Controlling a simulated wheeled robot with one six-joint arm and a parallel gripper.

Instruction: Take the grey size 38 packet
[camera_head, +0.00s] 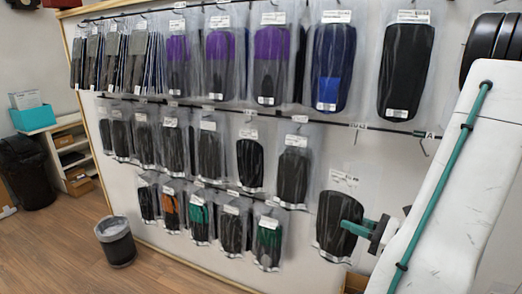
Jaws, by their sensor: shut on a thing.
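A clear packet with dark grey or black insoles (334,222) is at the lower right, in front of the white wall panel. A small white label shows at its top, too small to read, so I cannot tell its size. My gripper (352,228), with teal fingers, reaches in from the right and is shut on the packet's right side. The fingers cover part of the packet. I cannot tell whether the packet still touches its hook or the panel.
Rows of hanging packets fill the panel, including purple ones (219,58), a blue one (331,68) and a black one (405,70). An empty hook (424,147) sticks out above my gripper. A bin (116,242) stands on the floor at left.

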